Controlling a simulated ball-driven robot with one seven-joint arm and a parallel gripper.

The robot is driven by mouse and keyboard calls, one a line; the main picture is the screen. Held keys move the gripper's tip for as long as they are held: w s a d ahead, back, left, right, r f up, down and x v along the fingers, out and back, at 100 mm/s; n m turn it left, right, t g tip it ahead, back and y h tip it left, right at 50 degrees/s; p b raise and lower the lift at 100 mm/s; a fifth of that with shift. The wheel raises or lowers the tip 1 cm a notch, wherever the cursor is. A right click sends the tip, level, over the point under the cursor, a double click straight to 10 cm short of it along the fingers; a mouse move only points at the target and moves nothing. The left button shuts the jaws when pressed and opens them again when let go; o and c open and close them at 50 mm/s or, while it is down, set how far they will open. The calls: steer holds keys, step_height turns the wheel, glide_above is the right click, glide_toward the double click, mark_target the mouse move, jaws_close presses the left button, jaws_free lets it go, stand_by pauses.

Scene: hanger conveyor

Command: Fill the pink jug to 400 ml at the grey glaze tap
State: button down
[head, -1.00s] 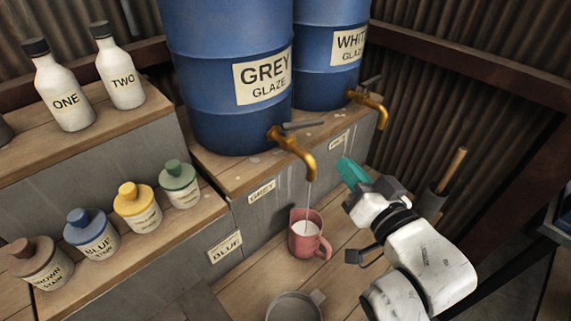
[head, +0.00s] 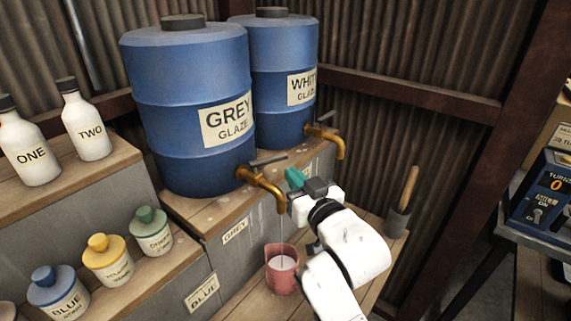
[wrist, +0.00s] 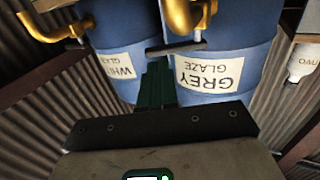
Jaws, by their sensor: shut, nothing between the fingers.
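The pink jug (head: 280,279) stands upright on the lower wooden shelf beneath the grey glaze tap (head: 262,187). A thin pale stream runs from the spout into it, and pale liquid shows inside. I cannot read any level marks. The tap's dark lever (head: 268,160) points out to the right from the tap body. My gripper (head: 293,178), with green fingers, is shut and empty just right of the tap and lever. In the wrist view the shut fingers (wrist: 156,82) point at the lever (wrist: 175,47), with a small gap or contact that I cannot tell.
The grey glaze barrel (head: 190,110) and white glaze barrel (head: 275,60) stand behind, with the white tap (head: 327,138) to the right. Stain bottles (head: 105,261) line the left shelf. A pot with a wooden handle (head: 398,219) stands right. A blue counter box (head: 545,195) is far right.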

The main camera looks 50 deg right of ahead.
mark_target(285, 159)
steer(key=shift+p+x, duration=0.45)
steer(key=shift+x, duration=1.7)
steer(key=shift+w+d, duration=0.2)
steer(key=shift+d, duration=0.05)
steer(key=shift+w+d+p, duration=0.35)
steer(key=shift+w+d, duration=0.6)
steer(key=shift+w, duration=0.05)
steer(key=shift+s, duration=0.1)
